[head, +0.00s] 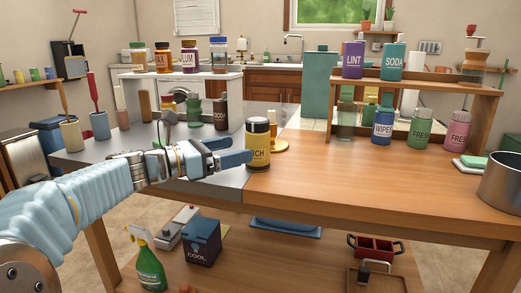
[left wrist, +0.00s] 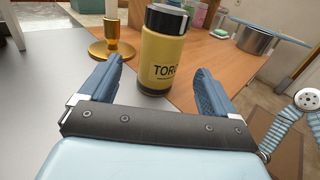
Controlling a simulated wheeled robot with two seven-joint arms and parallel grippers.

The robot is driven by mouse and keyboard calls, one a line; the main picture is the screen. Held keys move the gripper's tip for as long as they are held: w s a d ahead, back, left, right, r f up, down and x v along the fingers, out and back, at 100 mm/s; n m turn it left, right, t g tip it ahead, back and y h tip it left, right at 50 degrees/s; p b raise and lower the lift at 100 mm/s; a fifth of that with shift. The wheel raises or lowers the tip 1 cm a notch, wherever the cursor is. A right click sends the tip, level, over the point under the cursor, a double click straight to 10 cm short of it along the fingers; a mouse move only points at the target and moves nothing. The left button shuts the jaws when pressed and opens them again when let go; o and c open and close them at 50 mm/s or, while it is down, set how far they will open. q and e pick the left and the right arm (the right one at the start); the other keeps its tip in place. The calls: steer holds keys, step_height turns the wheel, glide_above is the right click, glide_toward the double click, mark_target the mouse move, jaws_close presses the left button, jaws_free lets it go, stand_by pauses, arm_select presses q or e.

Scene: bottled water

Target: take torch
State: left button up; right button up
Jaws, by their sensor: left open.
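The torch (head: 259,146) is a yellow canister with a black lid, upright on the table near its front edge. In the left wrist view the torch stands centred between the two fingertips (left wrist: 160,70), with a gap visible on both sides. My right gripper is not in view.
A brass-coloured stand (left wrist: 111,45) is close behind the torch. A brown canister (head: 221,115) and other jars stand farther back. A wooden shelf (head: 430,90) holds labelled canisters, and a metal pot (head: 502,183) is at the right. The wooden table right of the torch is clear.

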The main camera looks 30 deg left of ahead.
mark_target(247, 146)
arm_select(q)
steer(key=x, duration=0.7)
steer(key=shift+w+d+f, duration=0.1)
steer(key=shift+c, duration=0.3)
steer(key=c, duration=1.1)
